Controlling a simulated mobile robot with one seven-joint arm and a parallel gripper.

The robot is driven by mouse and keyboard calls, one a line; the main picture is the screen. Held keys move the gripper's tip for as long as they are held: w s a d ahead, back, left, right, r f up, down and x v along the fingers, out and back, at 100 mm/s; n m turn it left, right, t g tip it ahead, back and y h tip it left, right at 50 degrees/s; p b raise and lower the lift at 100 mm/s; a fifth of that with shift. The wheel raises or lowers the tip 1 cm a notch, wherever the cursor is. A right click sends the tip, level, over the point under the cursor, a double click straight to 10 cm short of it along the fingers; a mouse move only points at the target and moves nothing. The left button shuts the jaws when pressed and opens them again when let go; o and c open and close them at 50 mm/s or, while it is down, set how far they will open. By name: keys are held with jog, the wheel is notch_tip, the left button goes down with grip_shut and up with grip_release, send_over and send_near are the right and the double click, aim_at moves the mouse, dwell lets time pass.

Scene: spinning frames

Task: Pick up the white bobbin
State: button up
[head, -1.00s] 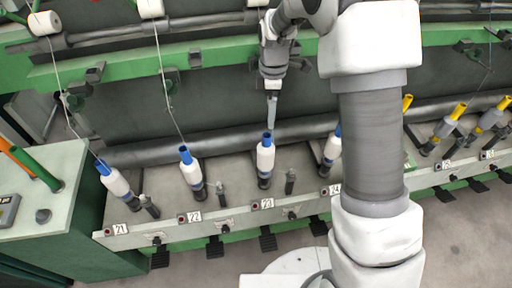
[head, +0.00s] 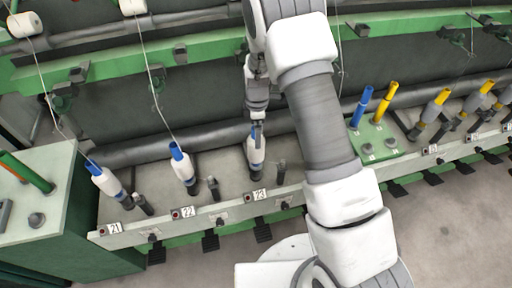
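White bobbins with blue tube tops stand on the spindle rail: one by label 21 (head: 110,182), one by label 22 (head: 184,170) and one by label 23 (head: 256,157). My gripper (head: 257,132) points down at the top of the bobbin by label 23, with its fingertips at the blue tube end. The fingers are small and overlap the blue top, so I cannot tell whether they are closed on it. The bobbin still stands at its spindle place. My arm hides the rail to the right of label 23.
A green tray (head: 392,148) with upright blue and yellow tubes stands right of my arm. Grey bobbins with yellow tops (head: 433,107) stand farther right. A side cabinet (head: 60,205) with green and orange tubes is at left. A thick grey roller (head: 140,152) runs behind the bobbins.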

jog(key=shift+s+a+f+p, duration=0.1)
jog(key=shift+f+p, duration=0.1)
jog(key=shift+f, duration=1)
jog(key=shift+a+f+p, duration=0.1)
jog(key=shift+f+p, duration=0.05)
jog(key=shift+f, duration=1)
jog(key=shift+c, duration=0.2)
jog(key=c, duration=1.5)
jog(key=shift+r, duration=0.1)
